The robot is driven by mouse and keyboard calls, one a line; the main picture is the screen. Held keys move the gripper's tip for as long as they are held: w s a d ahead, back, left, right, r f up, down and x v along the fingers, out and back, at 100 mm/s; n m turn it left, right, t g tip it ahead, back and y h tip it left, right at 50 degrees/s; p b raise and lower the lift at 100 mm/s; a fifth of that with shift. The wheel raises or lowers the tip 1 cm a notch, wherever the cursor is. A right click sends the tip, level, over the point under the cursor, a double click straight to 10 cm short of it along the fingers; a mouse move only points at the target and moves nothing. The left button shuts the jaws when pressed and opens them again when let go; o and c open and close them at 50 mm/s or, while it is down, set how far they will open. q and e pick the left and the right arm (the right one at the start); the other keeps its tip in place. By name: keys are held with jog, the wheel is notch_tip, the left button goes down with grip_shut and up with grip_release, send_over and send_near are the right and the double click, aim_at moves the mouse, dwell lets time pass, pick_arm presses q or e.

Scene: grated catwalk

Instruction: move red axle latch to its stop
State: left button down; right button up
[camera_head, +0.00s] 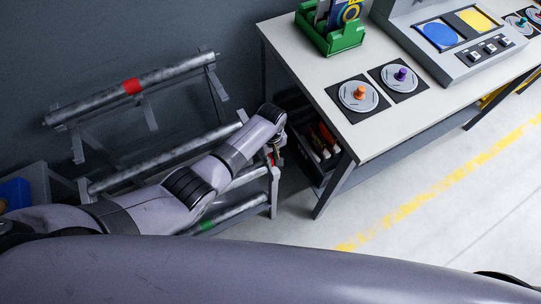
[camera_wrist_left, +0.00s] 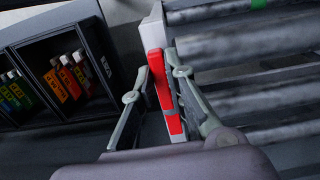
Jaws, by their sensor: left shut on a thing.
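The red axle latch (camera_wrist_left: 165,92) is a narrow red bar on a pale upright end plate of the roller rack, in the middle of the left wrist view. My left gripper (camera_wrist_left: 160,72) has one finger on each side of the latch and is shut on it. In the head view my left gripper (camera_head: 272,158) is at the rack's right end, mostly hidden behind my wrist, with only a speck of red showing. The latch's stop cannot be made out. My right gripper is not in view.
The rack's grey rollers (camera_head: 160,158) lie left of the gripper; the top one has a red band, a lower one a green band. A workbench (camera_head: 300,65) stands close on the right. Below it is a dark crate (camera_wrist_left: 45,55) of colourful labelled items. Floor at right is clear.

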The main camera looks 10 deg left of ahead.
pick_arm(q)
jog(key=c, duration=1.6)
grip_release()
jog(key=shift+r, duration=0.15)
notch_tip(320, 180, up, 12)
jog(key=shift+f, duration=0.2)
